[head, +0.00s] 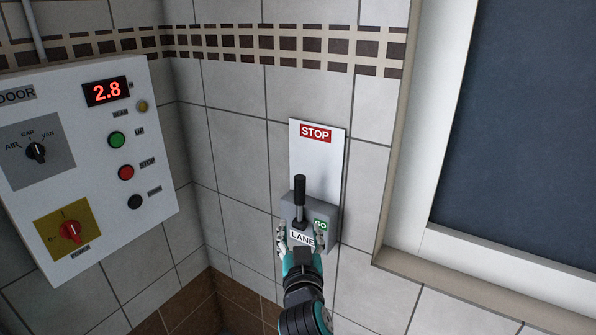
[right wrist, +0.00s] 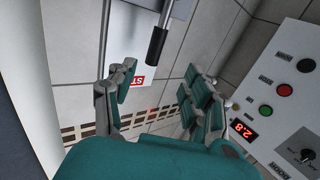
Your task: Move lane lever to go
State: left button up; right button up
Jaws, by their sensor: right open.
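The lane lever (head: 300,190) has a black cylindrical handle and stands upright from a grey box with a LANE label (head: 302,237). Its tip points up toward the red STOP sign (head: 316,133) on the white back plate. A green GO sign (head: 320,225) is to the right of its base. My right gripper (head: 301,238) is open, its fingers spread on either side of the LANE box, below the handle. In the right wrist view the handle (right wrist: 157,45) lies beyond the open fingers (right wrist: 160,92), with nothing between them. My left gripper is out of view.
A white door control panel (head: 95,215) with a red 2.8 display (head: 107,91), knobs and buttons is on the left wall. A framed dark window (head: 520,140) is at the right. Bare tiled wall (head: 240,150) surrounds the lever plate.

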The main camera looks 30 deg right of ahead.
jog(key=r, duration=0.1)
jog(key=p, duration=0.3)
send_near(300, 190)
jog(key=w, duration=0.2)
jog(key=p+x, duration=0.1)
jog(key=x, duration=0.3)
jog(key=p+x, duration=0.1)
jog(key=x, duration=0.4)
jog(key=shift+s+d, duration=0.2)
jog(key=shift+d, duration=0.2)
jog(key=shift+w+d+p, duration=0.2)
jog(key=shift+w+p, duration=0.1)
jog(key=shift+w, duration=0.1)
grip_shut()
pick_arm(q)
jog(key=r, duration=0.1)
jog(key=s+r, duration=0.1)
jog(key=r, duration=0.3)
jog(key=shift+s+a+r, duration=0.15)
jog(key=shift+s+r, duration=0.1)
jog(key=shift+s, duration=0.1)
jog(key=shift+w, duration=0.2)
pick_arm(e)
jog(key=shift+w+f, duration=0.1)
jog(key=shift+f, duration=0.1)
